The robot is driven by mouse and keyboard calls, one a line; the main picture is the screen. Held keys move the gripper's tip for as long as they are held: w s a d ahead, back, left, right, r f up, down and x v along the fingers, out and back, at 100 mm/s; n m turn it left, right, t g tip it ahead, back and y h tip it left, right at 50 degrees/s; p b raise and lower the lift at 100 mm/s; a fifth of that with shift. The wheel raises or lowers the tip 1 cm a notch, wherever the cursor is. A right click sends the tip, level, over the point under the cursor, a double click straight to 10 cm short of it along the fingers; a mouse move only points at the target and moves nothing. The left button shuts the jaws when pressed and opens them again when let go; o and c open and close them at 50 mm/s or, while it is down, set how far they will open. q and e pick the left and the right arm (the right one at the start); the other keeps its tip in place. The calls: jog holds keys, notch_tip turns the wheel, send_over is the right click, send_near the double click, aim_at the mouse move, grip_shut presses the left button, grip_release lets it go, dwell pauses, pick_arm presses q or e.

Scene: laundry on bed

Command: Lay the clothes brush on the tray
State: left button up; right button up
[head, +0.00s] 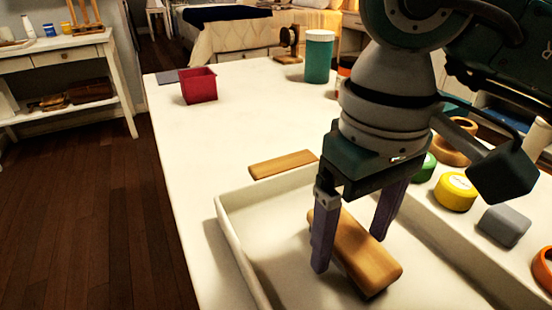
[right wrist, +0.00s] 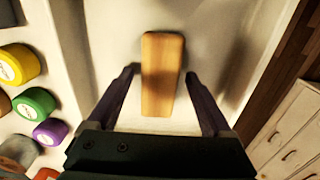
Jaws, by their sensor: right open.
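A wooden block-shaped piece (head: 366,258), which looks like the clothes brush, lies over the floor of the white tray (head: 233,234). No bristles show. It also shows in the right wrist view (right wrist: 162,75), lengthwise between the fingers. My right gripper (head: 352,240) is open and points down, with one finger on each side of the brush. In the right wrist view a gap shows between each fingertip and the wood. Part of the brush is hidden behind a finger in the head view. My left gripper is not in view.
A flat wooden piece (head: 283,164) lies on the white table beyond the tray's far rim. Yellow (head: 456,192), green and grey (head: 504,225) items line the right side. The table's left part is clear.

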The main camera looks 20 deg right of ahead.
aim_at(352, 237)
notch_tip(352, 237, up, 12)
jog(key=p, duration=0.2)
jog(key=shift+f, duration=0.15)
dwell(1.1)
